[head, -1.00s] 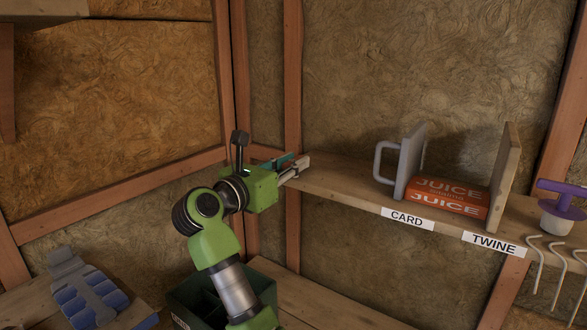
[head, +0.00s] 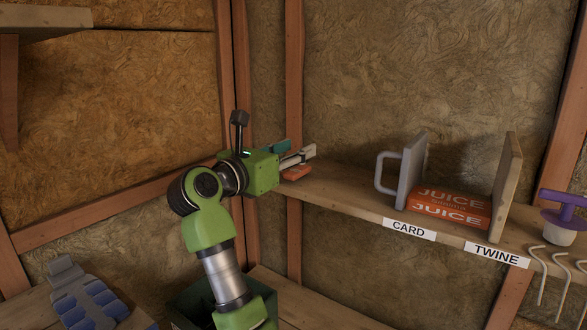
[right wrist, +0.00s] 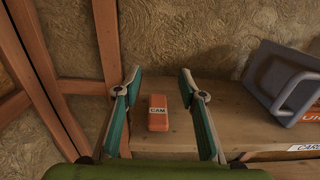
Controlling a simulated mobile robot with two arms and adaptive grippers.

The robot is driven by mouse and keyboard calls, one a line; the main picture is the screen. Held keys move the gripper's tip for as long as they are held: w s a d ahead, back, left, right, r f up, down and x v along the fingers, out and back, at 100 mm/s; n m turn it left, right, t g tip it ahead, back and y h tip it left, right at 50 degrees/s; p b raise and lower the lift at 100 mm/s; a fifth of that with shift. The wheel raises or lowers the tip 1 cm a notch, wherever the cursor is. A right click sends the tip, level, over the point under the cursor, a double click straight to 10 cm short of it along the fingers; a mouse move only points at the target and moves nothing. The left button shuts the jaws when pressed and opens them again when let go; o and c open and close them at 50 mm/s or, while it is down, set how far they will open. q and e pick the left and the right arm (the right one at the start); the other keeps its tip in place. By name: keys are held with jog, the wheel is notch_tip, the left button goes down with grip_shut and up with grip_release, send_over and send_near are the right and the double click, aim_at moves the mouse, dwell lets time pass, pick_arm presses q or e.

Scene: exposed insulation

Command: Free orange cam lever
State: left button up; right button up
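A small orange block with a white CAM label (right wrist: 158,112) lies on the wooden shelf, seen between my right gripper's spread fingers in the right wrist view. Part of it shows in the head view (head: 296,173), just below the fingers. I take it to be the cam lever; no separate lever arm can be made out. My right gripper (head: 299,151) is open and empty at the shelf's left end, with its fingers (right wrist: 160,82) apart from the block on both sides. My left gripper is not in view.
Right along the shelf (head: 345,192) stand a grey bracket with a handle (head: 411,170), an orange JUICE carton (head: 449,206), a wooden upright board (head: 507,180) and a purple-topped item (head: 562,215). Wall studs (head: 294,80) rise behind my gripper. A green bin (head: 190,305) sits below.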

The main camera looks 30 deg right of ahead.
aim_at(293, 172)
jog(key=shift+r, duration=2.4)
jog(key=shift+f, duration=0.15)
